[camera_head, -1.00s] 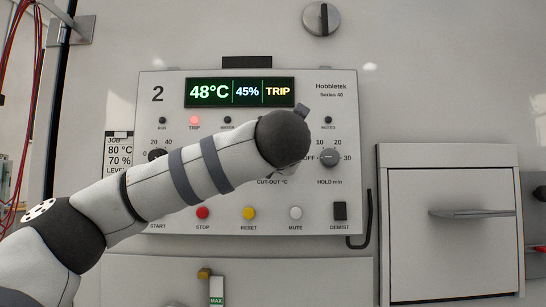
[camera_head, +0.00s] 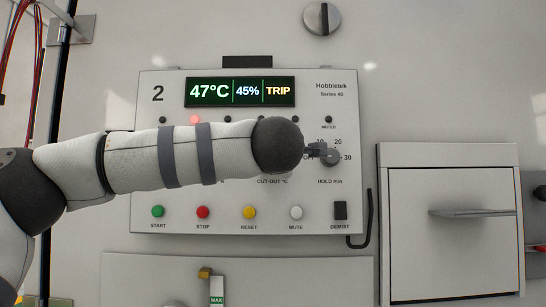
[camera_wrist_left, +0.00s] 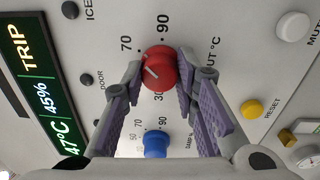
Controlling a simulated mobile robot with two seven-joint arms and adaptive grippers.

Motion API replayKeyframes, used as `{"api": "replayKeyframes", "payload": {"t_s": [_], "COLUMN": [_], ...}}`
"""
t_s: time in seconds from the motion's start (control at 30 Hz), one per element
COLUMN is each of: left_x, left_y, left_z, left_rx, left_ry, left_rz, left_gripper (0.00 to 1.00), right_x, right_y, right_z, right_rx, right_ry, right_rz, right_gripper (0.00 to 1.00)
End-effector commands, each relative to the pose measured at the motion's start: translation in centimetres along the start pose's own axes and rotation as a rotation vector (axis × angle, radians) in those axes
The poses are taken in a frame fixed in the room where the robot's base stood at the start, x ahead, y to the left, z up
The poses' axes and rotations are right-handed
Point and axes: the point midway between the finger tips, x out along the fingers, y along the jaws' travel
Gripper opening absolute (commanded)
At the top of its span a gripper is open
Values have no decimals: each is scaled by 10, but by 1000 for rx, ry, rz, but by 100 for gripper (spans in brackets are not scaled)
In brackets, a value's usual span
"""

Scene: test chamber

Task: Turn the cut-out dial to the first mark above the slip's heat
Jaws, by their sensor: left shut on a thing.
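The red cut-out dial (camera_wrist_left: 158,66) shows in the wrist view, with the numbers 30, 70 and 90 around it. My left gripper (camera_wrist_left: 157,72) is shut on this dial, one finger on each side. In the head view my left arm (camera_head: 190,155) covers the dial and the gripper. The arm also covers the slip. My right gripper is not in view.
The display (camera_head: 240,92) reads 47°C, 45%, TRIP. A blue dial (camera_wrist_left: 155,145) sits beside the cut-out dial, between my finger bases. The hold dial (camera_head: 330,157) is right of my wrist. Coloured buttons, including the yellow reset button (camera_head: 249,212), line the panel below.

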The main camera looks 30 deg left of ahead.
Motion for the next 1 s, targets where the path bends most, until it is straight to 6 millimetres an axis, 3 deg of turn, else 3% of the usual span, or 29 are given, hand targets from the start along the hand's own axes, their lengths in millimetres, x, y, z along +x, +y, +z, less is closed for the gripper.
{"api": "replayKeyframes", "payload": {"t_s": [0.6,1.0], "left_x": [0,0], "left_y": [1,1], "left_z": [-1,-1], "left_rx": [561,790], "left_ry": [-26,-38], "left_rz": [10,12], "left_gripper": [0,0], "right_x": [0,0], "right_y": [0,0], "right_z": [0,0], "right_rx": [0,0], "right_ry": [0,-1], "right_rz": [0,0], "right_gripper": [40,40]}}
